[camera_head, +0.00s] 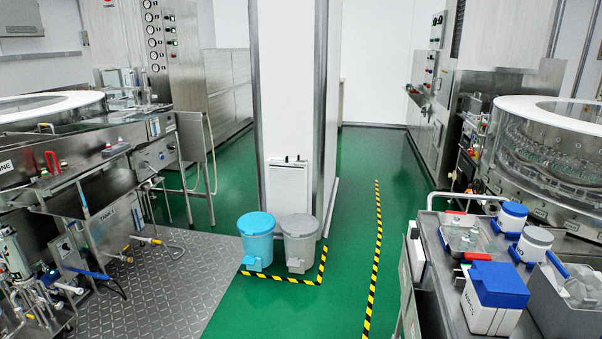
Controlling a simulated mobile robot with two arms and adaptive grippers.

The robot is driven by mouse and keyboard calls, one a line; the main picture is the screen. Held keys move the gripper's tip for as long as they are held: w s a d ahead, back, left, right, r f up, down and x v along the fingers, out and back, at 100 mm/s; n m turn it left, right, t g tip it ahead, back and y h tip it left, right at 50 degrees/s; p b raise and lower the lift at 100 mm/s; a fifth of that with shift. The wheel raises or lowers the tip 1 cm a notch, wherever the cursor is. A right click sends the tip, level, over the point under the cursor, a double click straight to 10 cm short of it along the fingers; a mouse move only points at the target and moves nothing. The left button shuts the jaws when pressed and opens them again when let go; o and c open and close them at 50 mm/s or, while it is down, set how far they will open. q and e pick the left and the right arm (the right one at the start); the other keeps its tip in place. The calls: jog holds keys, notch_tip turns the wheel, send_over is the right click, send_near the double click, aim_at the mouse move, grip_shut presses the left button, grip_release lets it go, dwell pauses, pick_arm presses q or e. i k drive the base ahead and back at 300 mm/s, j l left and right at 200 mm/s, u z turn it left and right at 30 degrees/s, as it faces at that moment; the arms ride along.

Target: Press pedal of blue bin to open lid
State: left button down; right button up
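The blue bin (257,245) stands on the green floor in the middle of the view, against the foot of a white pillar. Its blue lid (256,223) looks shut. Its blue pedal (252,264) sticks out low at the front, close to the floor. Neither of my grippers shows in this view, so nothing of mine is seen near the bin.
A grey bin (299,248) stands close at the blue bin's right. Yellow-black floor tape (290,280) runs before both bins. A metal plate floor (165,290) lies left. A steel cart (440,270) with boxes and jars stands right. Green floor (300,315) before the bins is clear.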

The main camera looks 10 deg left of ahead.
aim_at(250, 261)
jog(key=i+u, duration=0.4)
jog(key=i, duration=1.35)
jog(key=i+l+u, duration=0.1)
jog(key=i, duration=2.35)
